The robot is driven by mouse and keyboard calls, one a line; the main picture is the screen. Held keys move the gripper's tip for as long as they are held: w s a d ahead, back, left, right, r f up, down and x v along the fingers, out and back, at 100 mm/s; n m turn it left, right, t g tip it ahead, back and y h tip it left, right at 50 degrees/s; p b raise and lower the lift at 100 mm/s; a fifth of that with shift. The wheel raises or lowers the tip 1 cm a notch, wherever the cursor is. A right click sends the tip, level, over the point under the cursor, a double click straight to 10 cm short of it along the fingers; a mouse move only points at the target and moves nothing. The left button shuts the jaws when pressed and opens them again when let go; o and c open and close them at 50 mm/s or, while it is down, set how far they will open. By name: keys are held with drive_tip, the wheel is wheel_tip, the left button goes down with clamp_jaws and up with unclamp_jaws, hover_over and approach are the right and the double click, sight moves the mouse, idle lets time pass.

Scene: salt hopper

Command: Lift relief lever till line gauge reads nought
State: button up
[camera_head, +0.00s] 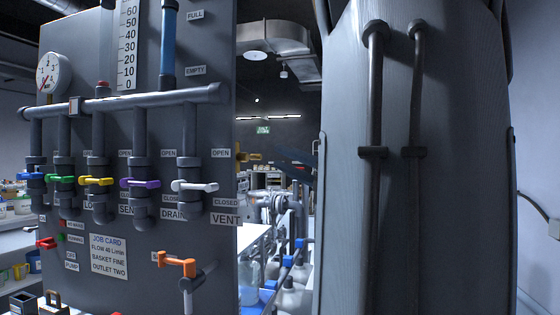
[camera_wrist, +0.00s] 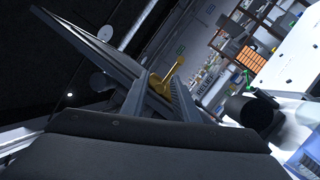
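A yellow lever (camera_head: 248,157) sticks out past the right edge of the grey panel in the head view. It also shows in the wrist view (camera_wrist: 168,76), between the fingers of my gripper (camera_wrist: 165,78). The fingers stand apart, and I see no clear contact with the lever. My fingertips do not show clearly in the head view. A round white gauge (camera_head: 52,73) is at the panel's upper left. Its red needle points down and left; the exact reading is too small to tell.
Blue, green, yellow, purple and white valve handles line the panel (camera_head: 105,262) under a horizontal pipe (camera_head: 150,105). An orange handle (camera_head: 176,264) and a red handle (camera_head: 47,243) sit lower. A white table (camera_head: 253,238) and pipework stand beyond the panel's right edge.

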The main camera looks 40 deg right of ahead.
drive_tip(key=shift+v, duration=1)
drive_tip(key=shift+a+r, duration=0.1)
drive_tip(key=shift+b, duration=0.55)
drive_tip(key=shift+s, duration=0.1)
